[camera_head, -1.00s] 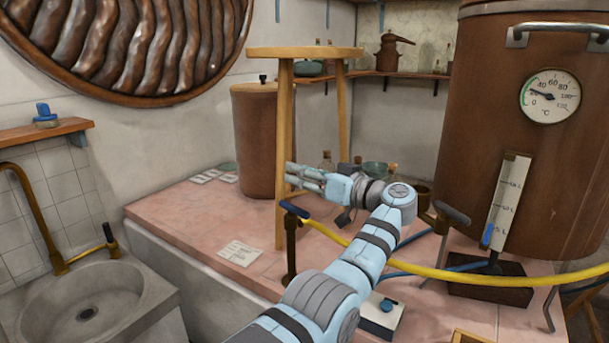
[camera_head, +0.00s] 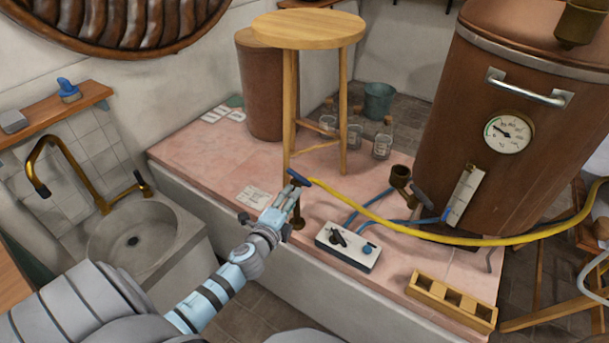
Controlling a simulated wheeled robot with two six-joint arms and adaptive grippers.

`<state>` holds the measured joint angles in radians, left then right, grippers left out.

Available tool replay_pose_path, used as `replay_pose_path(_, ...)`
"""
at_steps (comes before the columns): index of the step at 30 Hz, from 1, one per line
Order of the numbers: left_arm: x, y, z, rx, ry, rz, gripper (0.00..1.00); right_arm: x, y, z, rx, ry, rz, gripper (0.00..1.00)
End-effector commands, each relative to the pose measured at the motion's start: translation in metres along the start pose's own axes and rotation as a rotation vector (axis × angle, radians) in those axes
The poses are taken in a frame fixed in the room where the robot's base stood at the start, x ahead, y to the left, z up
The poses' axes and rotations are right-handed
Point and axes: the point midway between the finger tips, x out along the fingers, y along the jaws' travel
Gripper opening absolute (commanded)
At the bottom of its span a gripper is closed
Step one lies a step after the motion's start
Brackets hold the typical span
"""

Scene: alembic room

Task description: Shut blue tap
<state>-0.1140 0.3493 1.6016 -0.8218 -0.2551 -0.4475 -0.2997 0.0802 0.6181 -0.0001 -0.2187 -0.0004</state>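A tap with a blue handle (camera_head: 299,178) stands at the front edge of the pink tiled platform, on a dark upright post, with a yellow hose running from it to the right. My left gripper (camera_head: 290,201) reaches up to it from the lower left, with its fingertips just below the handle and overlapping the post in the picture. Its fingers look apart. I cannot tell whether they touch the tap. The lower post is partly hidden behind the gripper. My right gripper is out of view.
A wooden stool (camera_head: 308,29) stands behind the tap. To the right are a white control box (camera_head: 347,247), a wooden rack (camera_head: 451,302) and a large copper vessel (camera_head: 540,130). A stone sink (camera_head: 190,228) with a brass tap is at the left.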

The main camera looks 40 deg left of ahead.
Motion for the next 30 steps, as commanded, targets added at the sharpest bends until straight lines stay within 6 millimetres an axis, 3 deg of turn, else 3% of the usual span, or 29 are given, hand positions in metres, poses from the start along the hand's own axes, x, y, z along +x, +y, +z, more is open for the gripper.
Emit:
replay_pose_path(6,0.066,0.002,0.0,-0.003,-0.001,-0.002,0.35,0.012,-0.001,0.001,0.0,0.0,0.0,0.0)
replay_pose_path(12,0.096,0.002,-0.001,-0.003,0.001,-0.001,0.35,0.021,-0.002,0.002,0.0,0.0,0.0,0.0)
replay_pose_path(23,0.103,0.001,-0.001,-0.003,0.002,0.0,0.34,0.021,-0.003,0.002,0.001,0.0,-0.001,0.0)
replay_pose_path(27,0.102,0.0,-0.001,-0.002,0.002,0.0,0.12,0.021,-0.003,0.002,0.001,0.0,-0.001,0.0)
replay_pose_path(30,0.102,0.0,-0.001,-0.002,0.002,0.0,0.0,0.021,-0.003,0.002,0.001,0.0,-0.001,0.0)
